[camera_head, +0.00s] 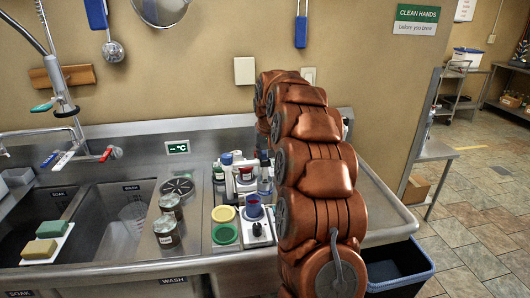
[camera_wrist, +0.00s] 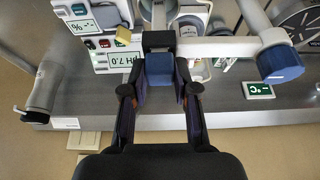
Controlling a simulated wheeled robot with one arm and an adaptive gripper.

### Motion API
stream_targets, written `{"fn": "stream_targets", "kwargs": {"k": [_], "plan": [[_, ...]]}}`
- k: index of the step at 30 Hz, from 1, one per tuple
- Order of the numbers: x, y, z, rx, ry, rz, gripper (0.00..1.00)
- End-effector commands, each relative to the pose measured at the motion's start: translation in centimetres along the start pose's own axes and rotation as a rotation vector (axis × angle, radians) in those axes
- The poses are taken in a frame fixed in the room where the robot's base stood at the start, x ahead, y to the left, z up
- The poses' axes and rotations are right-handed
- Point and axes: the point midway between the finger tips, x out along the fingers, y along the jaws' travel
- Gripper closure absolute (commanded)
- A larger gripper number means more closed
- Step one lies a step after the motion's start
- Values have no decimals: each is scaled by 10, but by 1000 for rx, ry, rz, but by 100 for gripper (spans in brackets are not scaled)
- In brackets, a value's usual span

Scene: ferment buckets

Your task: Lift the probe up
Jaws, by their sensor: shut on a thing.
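The probe's blue top (camera_wrist: 160,68) shows in the wrist view between the fingers of my gripper (camera_wrist: 161,88), which is shut on it. A black clip (camera_wrist: 159,41) on a white holder arm (camera_wrist: 215,47) is right beside the blue top. I cannot tell whether the probe is still seated in the clip. The probe's lower part is hidden. A meter with a "pH 7.0" display (camera_wrist: 122,60) stands to the left. In the head view my copper-coloured arm covers the gripper and the probe.
A blue-topped stand post (camera_wrist: 281,64) is close on the right. In the head view, a small cup (camera_head: 253,204), a yellow lid (camera_head: 223,214), a green lid (camera_head: 225,234) and dark jars (camera_head: 167,232) crowd the steel counter. Sinks (camera_head: 120,215) are left; a blue-rimmed bin (camera_head: 398,268) is right.

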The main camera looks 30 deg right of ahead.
Motion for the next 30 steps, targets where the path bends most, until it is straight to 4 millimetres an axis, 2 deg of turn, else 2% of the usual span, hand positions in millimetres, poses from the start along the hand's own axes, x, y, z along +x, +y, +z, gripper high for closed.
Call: {"fn": "stream_targets", "kwargs": {"k": [8, 21, 30], "plan": [[-4, 0, -2, 0, 1, 0, 100], [-46, 0, -20, 1, 3, 0, 100], [-57, 0, -24, 1, 5, 0, 100]]}}
